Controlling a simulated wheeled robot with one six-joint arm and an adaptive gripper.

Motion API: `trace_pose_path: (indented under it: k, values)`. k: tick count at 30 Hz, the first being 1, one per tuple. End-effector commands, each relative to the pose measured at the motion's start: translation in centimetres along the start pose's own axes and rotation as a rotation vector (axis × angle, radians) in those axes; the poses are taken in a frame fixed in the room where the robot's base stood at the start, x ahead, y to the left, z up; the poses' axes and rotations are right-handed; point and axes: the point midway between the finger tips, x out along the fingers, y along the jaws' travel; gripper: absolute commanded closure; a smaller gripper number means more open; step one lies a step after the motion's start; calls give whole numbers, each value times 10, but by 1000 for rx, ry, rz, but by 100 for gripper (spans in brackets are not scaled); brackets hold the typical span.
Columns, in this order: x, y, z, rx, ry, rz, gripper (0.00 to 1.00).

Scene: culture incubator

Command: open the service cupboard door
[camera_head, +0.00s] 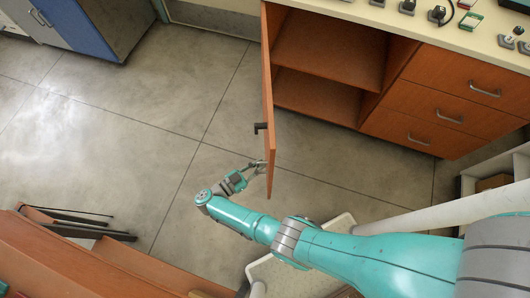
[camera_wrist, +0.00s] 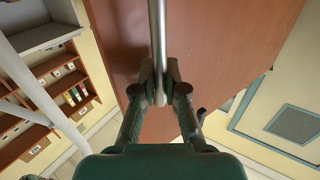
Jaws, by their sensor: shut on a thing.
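The service cupboard door (camera_head: 267,100) is orange-brown wood and stands swung far out from its cupboard (camera_head: 325,45), about square to the front. The open cupboard shows a shelf and empty space inside. My gripper (camera_head: 258,166) is at the free end of the door, on its left face. In the wrist view my gripper (camera_wrist: 160,92) is shut on a metal bar handle (camera_wrist: 157,35) that runs along the brown door panel (camera_wrist: 220,50). A small black fitting (camera_head: 260,127) sticks out from the door's left face.
Drawers with metal handles (camera_head: 448,117) adjoin the cupboard at right, under a counter (camera_head: 480,35) with small devices. A blue and grey cabinet (camera_head: 75,30) stands at far left. Brown furniture (camera_head: 70,265) is at lower left. Grey floor (camera_head: 130,130) left of the door is clear.

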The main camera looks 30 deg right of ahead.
Motion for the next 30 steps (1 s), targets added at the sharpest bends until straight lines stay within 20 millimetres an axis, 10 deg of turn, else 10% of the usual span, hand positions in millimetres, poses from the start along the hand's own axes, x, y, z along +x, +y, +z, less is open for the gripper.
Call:
trace_pose_path:
  k: [17,21,30]
  values:
    - [-5,-3,1,-3,0,13,100]
    - [-5,-3,1,-3,0,13,63]
    - [-5,-4,0,-1,0,12,63]
